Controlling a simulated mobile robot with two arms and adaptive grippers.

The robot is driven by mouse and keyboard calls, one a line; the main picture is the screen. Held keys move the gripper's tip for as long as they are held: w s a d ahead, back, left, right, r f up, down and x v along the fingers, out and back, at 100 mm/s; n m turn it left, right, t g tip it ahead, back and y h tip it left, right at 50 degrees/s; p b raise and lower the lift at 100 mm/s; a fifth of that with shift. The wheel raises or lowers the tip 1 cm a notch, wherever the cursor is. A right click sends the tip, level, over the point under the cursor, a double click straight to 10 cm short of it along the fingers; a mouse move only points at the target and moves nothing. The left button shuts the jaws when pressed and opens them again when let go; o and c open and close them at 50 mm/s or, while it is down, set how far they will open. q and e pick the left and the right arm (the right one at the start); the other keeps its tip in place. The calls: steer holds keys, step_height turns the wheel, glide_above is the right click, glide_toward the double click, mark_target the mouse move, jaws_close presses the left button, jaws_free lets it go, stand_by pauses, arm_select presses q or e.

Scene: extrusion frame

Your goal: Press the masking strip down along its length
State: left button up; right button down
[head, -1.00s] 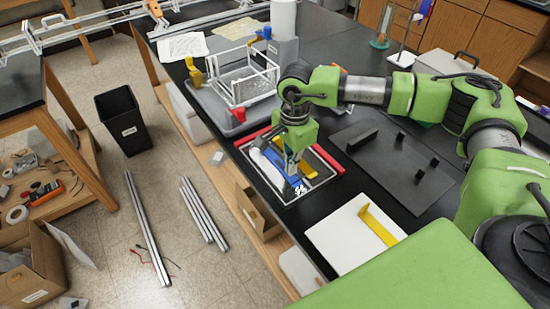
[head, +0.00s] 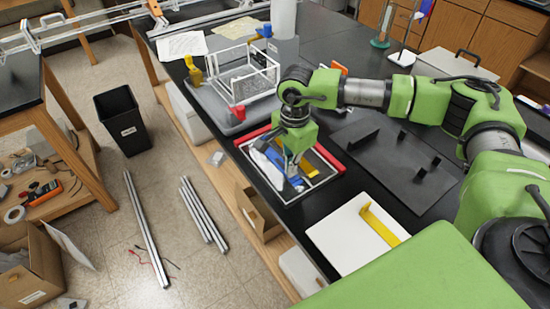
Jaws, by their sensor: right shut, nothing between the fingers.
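A small rectangular frame (head: 322,183) with pale edges lies on the black bench. A blue strip (head: 277,161), which looks like the masking strip, runs lengthwise inside it, partly hidden by my gripper. A crumpled-looking white piece (head: 264,168) lies along its left side, and a yellow piece (head: 310,168) is to the right. My right gripper (head: 293,172) points down over the frame, near the front part of the blue strip. It is shut and holds nothing. I cannot tell whether its tips touch the strip. My left gripper is out of view.
Red bars (head: 329,158) flank the frame. A grey tray with a white wire rack (head: 248,78) stands behind it. A dark plate with upright blocks (head: 398,165) is to the right. A white tray with a yellow angle piece (head: 352,240) is in front. The bench's left edge is close.

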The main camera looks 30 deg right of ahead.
mark_target(271, 153)
steer(key=shift+s+f+b, duration=0.15)
steer(key=shift+f+b, duration=0.25)
stand_by(1.3)
steer(key=shift+r+p, duration=0.45)
steer(key=shift+r, duration=0.55)
steer(key=shift+w, duration=0.2)
steer(key=shift+w+a+b, duration=0.2)
steer(key=shift+w+b, duration=0.35)
steer(key=shift+w, duration=0.6)
steer(key=shift+w+a+b, duration=0.15)
steer(key=shift+w+b, duration=0.35)
steer(key=shift+w, duration=0.65)
steer(key=shift+w+a+b, duration=0.15)
steer(key=shift+w+b, duration=0.25)
steer(key=shift+w, duration=0.85)
steer(key=shift+w+a+b, duration=0.15)
steer(key=shift+w+b, duration=0.25)
steer(key=shift+w, duration=0.8)
steer(key=shift+f+b, duration=0.6)
steer(key=shift+f, duration=0.25)
